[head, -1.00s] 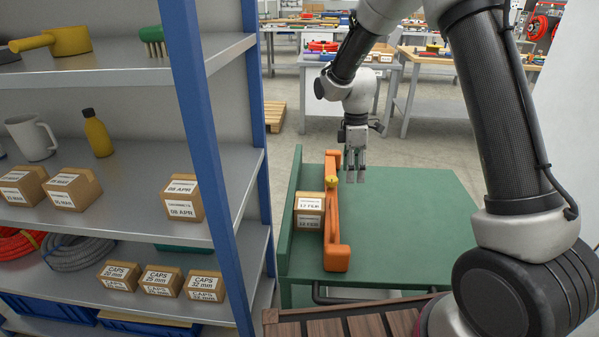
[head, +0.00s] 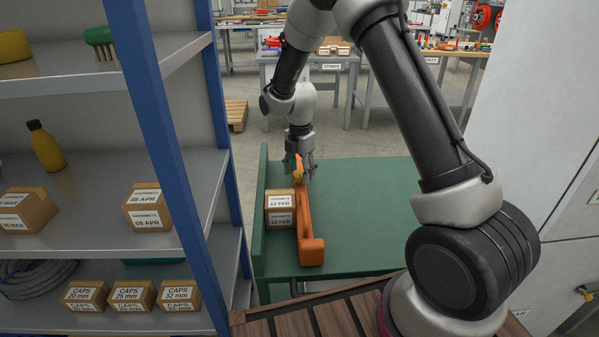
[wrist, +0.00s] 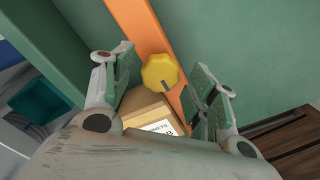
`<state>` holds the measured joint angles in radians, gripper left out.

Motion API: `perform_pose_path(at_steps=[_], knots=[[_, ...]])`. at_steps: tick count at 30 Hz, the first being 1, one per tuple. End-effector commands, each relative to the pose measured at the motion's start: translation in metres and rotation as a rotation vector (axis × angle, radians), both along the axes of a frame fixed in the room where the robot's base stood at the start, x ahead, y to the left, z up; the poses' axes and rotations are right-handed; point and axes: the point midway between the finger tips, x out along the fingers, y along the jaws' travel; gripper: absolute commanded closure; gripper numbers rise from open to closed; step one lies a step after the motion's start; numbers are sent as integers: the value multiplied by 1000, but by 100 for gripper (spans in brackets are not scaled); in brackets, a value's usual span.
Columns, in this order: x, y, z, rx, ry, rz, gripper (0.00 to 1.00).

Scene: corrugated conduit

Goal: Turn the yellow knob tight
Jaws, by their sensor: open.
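The yellow knob (wrist: 160,72) is an eight-sided cap with a dark mark on its edge, mounted on an orange bar (wrist: 140,25). In the head view the orange bar (head: 312,250) stands on the green bench, and the knob (head: 298,178) is partly hidden behind my gripper. My gripper (head: 302,172) points down at the knob. In the wrist view my gripper (wrist: 160,80) is open, with one finger on each side of the knob. A gap shows between the knob and each finger. How far the fingertips are above the knob is unclear.
The green bench top (head: 375,215) is clear to the right. A blue-framed shelf (head: 165,135) with boxes and a yellow bottle (head: 46,146) stands at the left.

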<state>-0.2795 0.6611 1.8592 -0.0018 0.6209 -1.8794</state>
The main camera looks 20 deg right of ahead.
Motion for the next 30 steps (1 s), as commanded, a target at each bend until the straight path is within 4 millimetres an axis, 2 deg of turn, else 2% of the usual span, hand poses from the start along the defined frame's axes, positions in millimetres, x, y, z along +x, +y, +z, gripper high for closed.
perform_pose_path(at_steps=[9, 15, 17, 30], knots=[[0, 0, -3, 0, 0, 0, 44], [0, 0, -3, 0, 0, -1, 80], [0, 0, -3, 0, 0, -1, 89], [0, 0, -3, 1, 0, -83, 89]])
